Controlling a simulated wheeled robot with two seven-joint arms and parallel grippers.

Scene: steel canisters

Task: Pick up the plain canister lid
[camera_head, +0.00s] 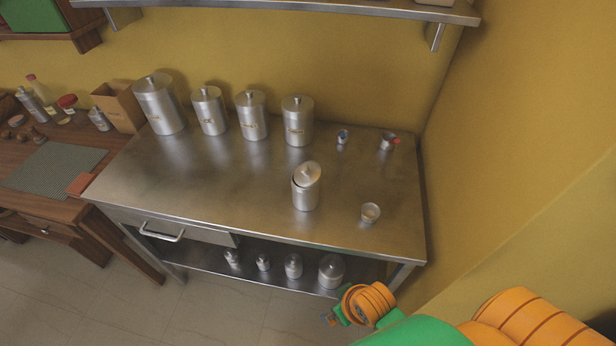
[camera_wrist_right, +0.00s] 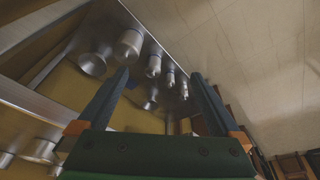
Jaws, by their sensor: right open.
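The plain canister (camera_head: 305,196) stands on the steel table, in front of the row of labelled canisters. Its lid (camera_head: 308,174), round with a small knob, rests tilted on the canister's top rather than flat. My right gripper (camera_head: 329,318) is low, in front of the table's front edge and below the tabletop, well apart from the lid. In the right wrist view its two fingers (camera_wrist_right: 160,76) are spread with nothing between them held. I cannot make out the lid with certainty in that view. My left gripper is in neither view.
Several labelled canisters (camera_head: 252,118) line the back of the steel table (camera_head: 240,178). A small metal cup (camera_head: 371,213) stands right of the plain canister. Smaller canisters (camera_head: 293,266) sit on the lower shelf. A wall shelf (camera_head: 290,8) overhangs the back; a yellow wall closes the right.

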